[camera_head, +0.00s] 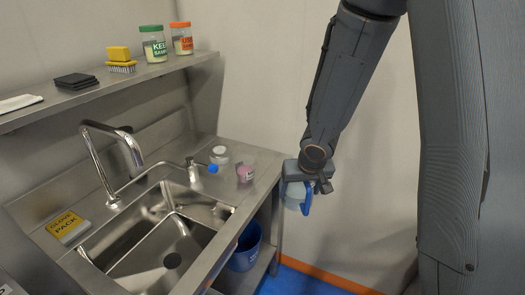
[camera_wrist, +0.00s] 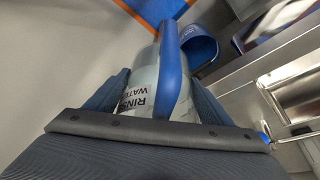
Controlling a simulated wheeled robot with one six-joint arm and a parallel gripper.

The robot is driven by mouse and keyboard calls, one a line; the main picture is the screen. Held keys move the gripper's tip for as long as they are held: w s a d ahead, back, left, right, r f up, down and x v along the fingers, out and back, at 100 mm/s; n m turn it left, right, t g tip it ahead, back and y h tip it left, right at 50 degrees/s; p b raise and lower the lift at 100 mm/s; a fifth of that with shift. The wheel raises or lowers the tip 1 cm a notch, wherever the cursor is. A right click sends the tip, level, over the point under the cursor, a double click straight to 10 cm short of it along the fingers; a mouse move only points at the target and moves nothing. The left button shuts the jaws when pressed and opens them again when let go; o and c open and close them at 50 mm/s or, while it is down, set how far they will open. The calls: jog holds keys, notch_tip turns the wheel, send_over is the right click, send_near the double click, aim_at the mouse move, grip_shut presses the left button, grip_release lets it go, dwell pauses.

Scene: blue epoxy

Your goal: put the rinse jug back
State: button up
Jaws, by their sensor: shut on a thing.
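The rinse jug (camera_head: 292,194) is a pale, see-through vessel with a blue handle. My gripper (camera_head: 312,183) is shut on it and holds it in the air, to the right of the sink counter's front right corner. In the wrist view the jug (camera_wrist: 140,100) sits between my two fingers, with its blue handle toward the camera and a label reading "RINSE WATER". In the head view my gripper hides part of the jug.
The steel counter (camera_head: 262,170) has a sink, a tap (camera_head: 115,150), a clear cup with pink contents (camera_head: 245,172), a white-lidded jar (camera_head: 219,154) and a yellow glove pack (camera_head: 67,227). A blue bucket (camera_head: 245,250) stands below. The wall shelf (camera_head: 120,82) holds two jars, a brush and dark pads.

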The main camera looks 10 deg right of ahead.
jog(key=p+v, duration=0.2)
jog(key=v, duration=0.1)
jog(key=shift+d+r+p, duration=0.15)
jog(key=shift+r+p, duration=0.2)
jog(key=shift+r, duration=0.1)
